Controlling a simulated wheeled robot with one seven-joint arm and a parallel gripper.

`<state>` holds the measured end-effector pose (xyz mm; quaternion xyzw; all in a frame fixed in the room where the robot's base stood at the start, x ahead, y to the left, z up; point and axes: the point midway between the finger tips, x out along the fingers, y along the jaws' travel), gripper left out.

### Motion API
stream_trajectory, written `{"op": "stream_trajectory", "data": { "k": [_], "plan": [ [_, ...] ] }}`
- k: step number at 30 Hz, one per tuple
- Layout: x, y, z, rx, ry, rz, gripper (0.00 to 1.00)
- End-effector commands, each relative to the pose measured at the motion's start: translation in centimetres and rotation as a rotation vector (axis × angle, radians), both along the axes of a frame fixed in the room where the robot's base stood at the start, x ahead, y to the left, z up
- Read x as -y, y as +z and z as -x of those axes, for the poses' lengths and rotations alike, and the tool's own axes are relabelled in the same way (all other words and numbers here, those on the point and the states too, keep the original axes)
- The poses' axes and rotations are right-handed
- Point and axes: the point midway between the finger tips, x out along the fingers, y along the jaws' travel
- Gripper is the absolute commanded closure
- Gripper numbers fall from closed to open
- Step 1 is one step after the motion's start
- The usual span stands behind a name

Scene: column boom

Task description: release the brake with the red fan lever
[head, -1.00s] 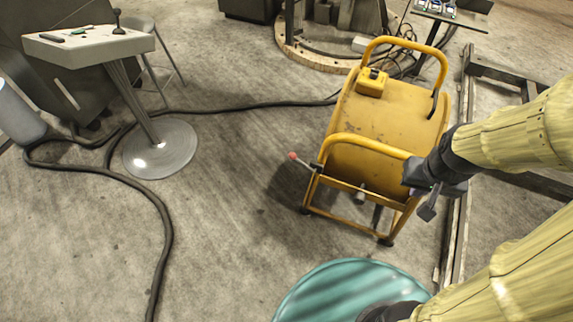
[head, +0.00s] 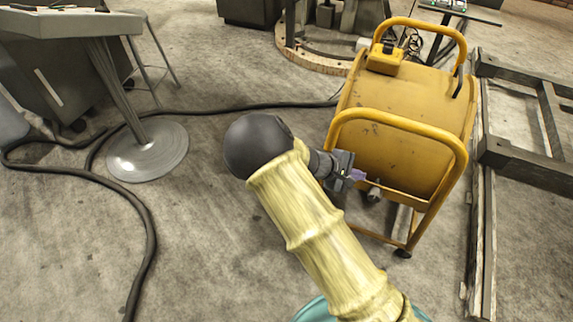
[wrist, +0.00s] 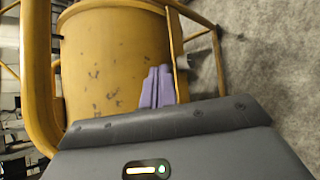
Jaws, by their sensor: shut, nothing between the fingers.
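The yellow fan machine (head: 405,125), a worn drum in a tubular frame, stands on the floor right of centre in the head view. Its drum (wrist: 108,55) fills much of the wrist view. The red-knobbed lever is not visible now; my arm covers the area at the machine's lower left where it showed earlier. My gripper (head: 358,175) is at the machine's near left side, in front of the drum. In the wrist view its purple fingers (wrist: 157,88) are together and empty, close to a frame bar. I cannot tell whether they touch anything.
A yellow tube handle (head: 400,120) arches over the machine's near end. A pedestal desk (head: 70,22) stands at left, with a black cable (head: 240,106) on the floor. Metal rails (head: 482,200) lie at right.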

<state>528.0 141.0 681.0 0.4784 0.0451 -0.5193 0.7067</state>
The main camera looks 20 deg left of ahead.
Motion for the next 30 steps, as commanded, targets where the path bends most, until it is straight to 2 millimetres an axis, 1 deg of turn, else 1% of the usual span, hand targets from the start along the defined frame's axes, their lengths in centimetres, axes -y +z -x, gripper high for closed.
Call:
{"op": "stream_trajectory", "data": {
  "k": [1,2,3,5,6,7,8,9,10,11,12,15,18,19,30],
  "plan": [
    [-2.3,-3.1,-0.6,0.024,0.091,0.073,1.00],
    [-3.5,-3.9,-1.1,0.040,0.140,0.116,1.00],
    [-5.2,-5.0,-1.5,0.063,0.207,0.170,1.00],
    [-8.1,-6.5,-2.0,0.102,0.311,0.250,1.00],
    [-10.2,-7.5,-2.2,0.132,0.381,0.303,1.00],
    [-11.9,-8.3,-2.2,0.155,0.436,0.342,1.00],
    [-13.6,-9.0,-2.2,0.180,0.489,0.381,1.00],
    [-16.0,-9.9,-2.0,0.214,0.561,0.432,1.00],
    [-17.8,-10.6,-1.7,0.241,0.614,0.468,1.00],
    [-19.5,-11.2,-1.4,0.266,0.665,0.502,1.00],
    [-21.7,-11.9,-0.8,0.299,0.727,0.543,1.00],
    [-25.9,-13.1,0.6,0.365,0.846,0.618,1.00],
    [-28.0,-13.4,1.5,0.400,0.904,0.654,1.00],
    [-28.2,-13.4,1.6,0.405,0.911,0.657,1.00],
    [-28.2,-13.2,1.4,0.405,0.913,0.658,1.00]
  ]
}}
